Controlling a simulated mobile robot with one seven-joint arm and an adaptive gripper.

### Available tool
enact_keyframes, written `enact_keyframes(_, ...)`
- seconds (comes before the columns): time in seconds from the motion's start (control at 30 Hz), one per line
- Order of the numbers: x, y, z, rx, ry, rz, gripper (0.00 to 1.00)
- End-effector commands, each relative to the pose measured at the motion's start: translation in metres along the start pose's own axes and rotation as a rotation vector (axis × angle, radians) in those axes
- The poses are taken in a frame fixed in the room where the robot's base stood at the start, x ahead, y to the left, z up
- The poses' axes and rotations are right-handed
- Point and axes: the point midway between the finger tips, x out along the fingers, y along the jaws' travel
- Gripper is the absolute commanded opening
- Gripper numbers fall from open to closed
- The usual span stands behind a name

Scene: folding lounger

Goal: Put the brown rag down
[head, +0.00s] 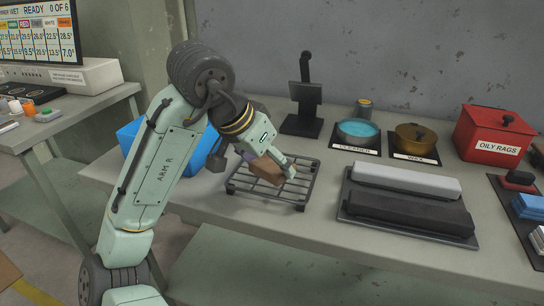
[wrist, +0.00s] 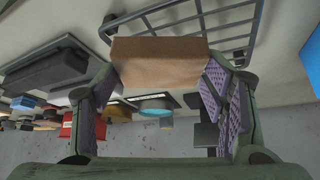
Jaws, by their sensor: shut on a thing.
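The brown rag (wrist: 160,62), a folded block shape, is between the two purple-padded fingers of my gripper (wrist: 160,82) in the wrist view. In the head view the rag (head: 264,169) shows partly behind my gripper (head: 274,165). My gripper is shut on it, over the dark wire rack (head: 250,192). Rack bars also show behind the rag in the wrist view (wrist: 225,20). I cannot tell whether the rag touches the rack.
A blue bin (head: 130,138) is left of the rack, partly behind my arm. A black stand (head: 304,100), cleaner bowl (head: 358,132), wax pot (head: 416,138) and red oily rags box (head: 490,135) line the back. A tray (head: 400,232) holds grey and black bars. The front bench strip is clear.

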Motion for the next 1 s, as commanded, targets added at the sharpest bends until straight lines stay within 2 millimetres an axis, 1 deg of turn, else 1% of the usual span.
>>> enact_keyframes(0.03, 0.006, -0.006, -0.010, -0.001, -0.002, 0.005, 0.34)
enact_keyframes(0.1, 0.013, -0.015, -0.019, -0.001, 0.000, 0.004, 0.34)
enact_keyframes(0.2, 0.021, -0.024, -0.028, -0.001, -0.001, 0.002, 0.34)
enact_keyframes(0.37, 0.027, -0.031, -0.035, 0.000, -0.001, 0.000, 0.34)
enact_keyframes(0.43, 0.032, -0.036, -0.041, -0.002, -0.001, 0.000, 0.34)
enact_keyframes(0.6, 0.054, -0.037, -0.025, -0.001, -0.001, -0.001, 0.34)
enact_keyframes(0.7, 0.061, -0.037, -0.021, -0.001, 0.000, -0.001, 0.34)
enact_keyframes(1.0, 0.063, -0.036, -0.020, 0.000, 0.001, -0.001, 0.34)
